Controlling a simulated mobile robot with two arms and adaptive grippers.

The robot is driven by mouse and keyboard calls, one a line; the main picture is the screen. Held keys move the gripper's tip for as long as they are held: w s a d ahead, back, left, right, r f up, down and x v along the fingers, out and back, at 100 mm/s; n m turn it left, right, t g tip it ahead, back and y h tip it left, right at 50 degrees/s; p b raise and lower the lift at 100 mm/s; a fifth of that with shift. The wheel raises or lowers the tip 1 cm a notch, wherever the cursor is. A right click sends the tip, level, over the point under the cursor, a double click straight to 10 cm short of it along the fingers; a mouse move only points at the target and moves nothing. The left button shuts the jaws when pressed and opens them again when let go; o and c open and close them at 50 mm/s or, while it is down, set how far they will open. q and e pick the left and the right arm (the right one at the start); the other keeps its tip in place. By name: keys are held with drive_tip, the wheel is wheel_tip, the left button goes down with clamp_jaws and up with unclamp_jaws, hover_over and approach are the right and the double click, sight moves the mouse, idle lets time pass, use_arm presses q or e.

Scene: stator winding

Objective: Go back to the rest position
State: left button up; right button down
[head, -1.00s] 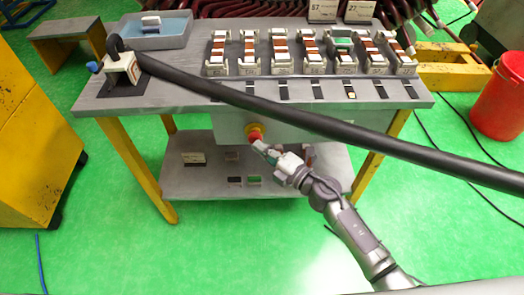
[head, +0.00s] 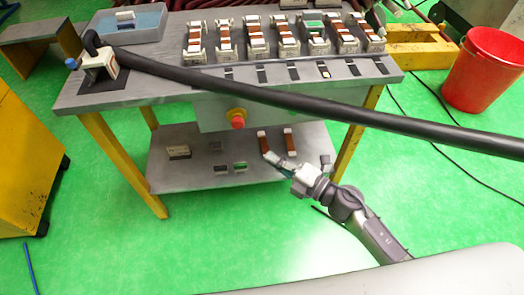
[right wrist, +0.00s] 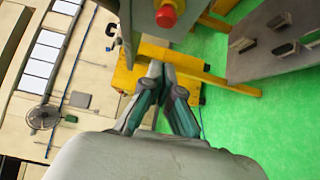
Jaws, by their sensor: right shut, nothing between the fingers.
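My right gripper (head: 275,160) is in the lower middle of the head view, in front of the table's lower shelf (head: 205,185). Its fingers are shut with nothing between them. In the right wrist view my right gripper (right wrist: 162,68) points past the table's underside, with its fingertips together. My left gripper is not in view.
A grey table (head: 130,80) with yellow legs carries a row of coil parts (head: 257,38) and a blue tray (head: 130,28). A red button (head: 237,118) sits on its front. A black hose (head: 300,102) crosses the view. A red bucket (head: 483,70) stands at right.

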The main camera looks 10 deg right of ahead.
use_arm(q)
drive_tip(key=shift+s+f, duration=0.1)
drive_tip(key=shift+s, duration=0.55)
use_arm(e)
drive_tip(key=shift+s+d, duration=0.2)
drive_tip(key=shift+s, duration=0.05)
drive_tip(key=shift+f, duration=0.1)
